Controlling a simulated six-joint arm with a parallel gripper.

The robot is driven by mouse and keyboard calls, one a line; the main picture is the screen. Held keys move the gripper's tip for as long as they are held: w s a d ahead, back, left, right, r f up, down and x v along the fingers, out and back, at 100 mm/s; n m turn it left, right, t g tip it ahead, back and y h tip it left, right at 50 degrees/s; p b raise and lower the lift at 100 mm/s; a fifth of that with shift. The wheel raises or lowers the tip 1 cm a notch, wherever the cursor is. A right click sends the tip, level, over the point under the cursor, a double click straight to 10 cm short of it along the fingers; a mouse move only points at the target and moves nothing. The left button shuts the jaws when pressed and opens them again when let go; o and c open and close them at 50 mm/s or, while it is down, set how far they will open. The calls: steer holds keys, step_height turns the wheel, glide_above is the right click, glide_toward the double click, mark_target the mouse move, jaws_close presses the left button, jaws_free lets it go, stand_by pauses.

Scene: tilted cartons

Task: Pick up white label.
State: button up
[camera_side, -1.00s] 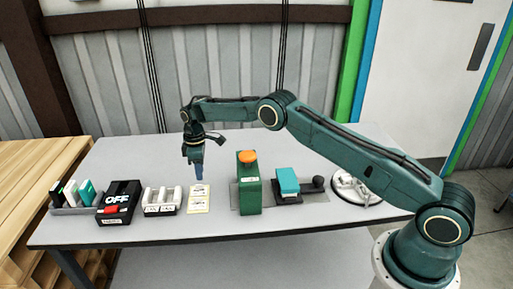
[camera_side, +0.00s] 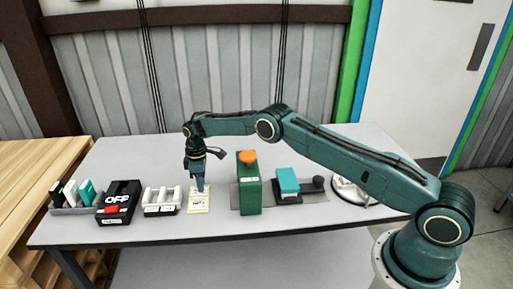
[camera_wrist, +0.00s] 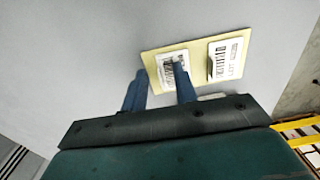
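Two white labels with black print lie on a pale yellow backing sheet (camera_wrist: 201,82) on the table. In the wrist view one white label (camera_wrist: 166,61) is partly covered by a blue finger, and the other white label (camera_wrist: 225,58) lies to its right, clear of the fingers. In the side view the sheet (camera_side: 199,209) lies under my gripper (camera_side: 200,188), which points down. In the wrist view my gripper (camera_wrist: 160,70) has its two blue fingers apart with nothing held between them. I cannot tell whether the fingertips touch the label.
A green box with an orange button (camera_side: 248,180) stands just right of the sheet. A white-slotted holder (camera_side: 162,201), a black OFF box (camera_side: 118,203) and a grey rack (camera_side: 77,208) stand to the left. A teal block (camera_side: 287,181) is farther right. The table behind is clear.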

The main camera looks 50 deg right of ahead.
jaws_close()
steer(key=shift+r, duration=0.15)
step_height(320, 180, up, 10)
stand_by(0.8)
stand_by(0.4)
